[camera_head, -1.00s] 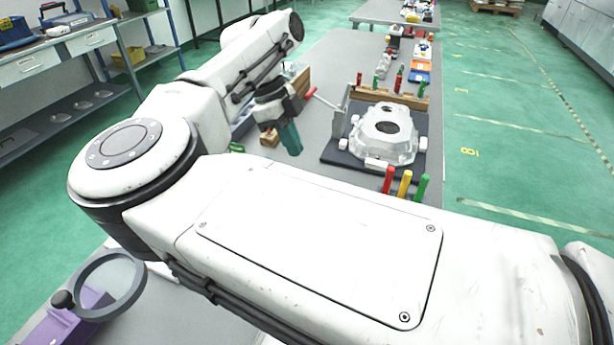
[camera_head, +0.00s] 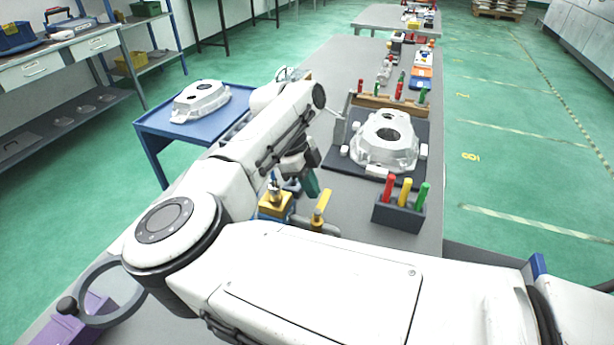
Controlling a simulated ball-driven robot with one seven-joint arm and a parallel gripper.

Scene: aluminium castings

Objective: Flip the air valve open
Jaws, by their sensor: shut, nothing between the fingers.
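The air valve (camera_head: 321,212) has a yellow lever handle standing up at a slant on a brass-coloured body, near the front middle of the grey bench. Its lower part is partly hidden by my arm. My gripper (camera_head: 312,187) has dark green fingers, shut and empty, pointing down just above and behind the yellow handle in the picture. I cannot tell whether the fingers touch the handle; a small gap seems to show. A yellow block with a metal fitting (camera_head: 276,203) stands to the left of the valve.
A white casting (camera_head: 385,140) sits on a dark mat to the right. A dark holder (camera_head: 399,213) with red, yellow and green handles stands in front of it. A blue table (camera_head: 165,128) with another casting is at left. My arm covers the front of the bench.

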